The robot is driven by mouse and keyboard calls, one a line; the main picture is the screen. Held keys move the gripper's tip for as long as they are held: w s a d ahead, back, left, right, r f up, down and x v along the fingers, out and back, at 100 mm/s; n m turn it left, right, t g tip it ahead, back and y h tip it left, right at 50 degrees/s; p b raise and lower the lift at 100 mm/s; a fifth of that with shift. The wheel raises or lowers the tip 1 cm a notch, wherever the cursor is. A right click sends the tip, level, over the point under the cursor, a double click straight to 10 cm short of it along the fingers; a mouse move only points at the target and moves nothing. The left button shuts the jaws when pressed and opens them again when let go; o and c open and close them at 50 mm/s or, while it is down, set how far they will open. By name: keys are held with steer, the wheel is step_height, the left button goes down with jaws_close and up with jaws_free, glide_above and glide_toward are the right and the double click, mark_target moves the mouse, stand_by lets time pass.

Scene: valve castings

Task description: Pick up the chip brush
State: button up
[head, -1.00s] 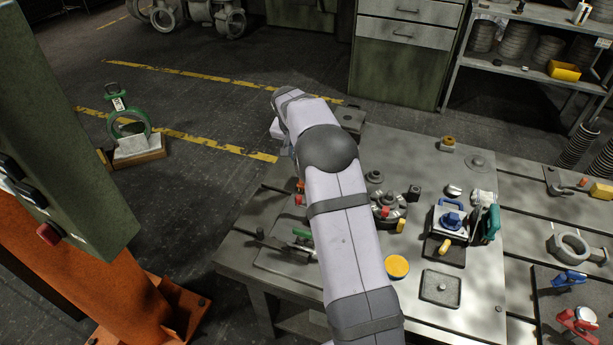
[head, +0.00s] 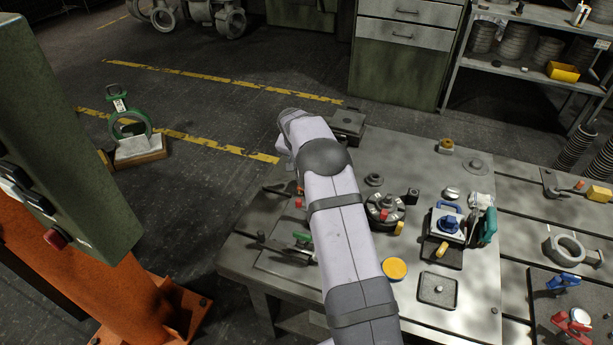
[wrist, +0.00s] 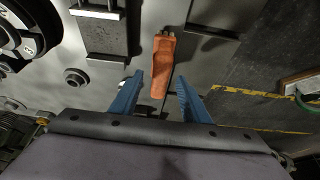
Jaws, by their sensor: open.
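In the wrist view an orange, flat, handle-like piece (wrist: 162,68) with a small dark end at the top lies on the grey table; it appears to be the chip brush. My gripper (wrist: 158,79) is open, with one blue finger on each side of it. The fingers look apart from it, and I cannot tell the height gap. In the head view my arm hides the gripper and most of the brush; only a small bit of orange shows beside the arm.
A round numbered fixture (head: 386,208) stands right of my arm, with a yellow-topped round tin (head: 395,268) nearer. A grey block (head: 348,122) sits at the table's back corner. In the wrist view a metal block (wrist: 103,28) lies left of the brush. The table edge is close.

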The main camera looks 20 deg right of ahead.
steer(key=shift+x, duration=0.8)
jaws_close()
steer(key=shift+r, duration=0.2)
step_height(320, 180, up, 10)
steer(key=shift+f+b, duration=0.1)
steer(key=shift+b, duration=0.75)
steer(key=c, duration=1)
jaws_free()
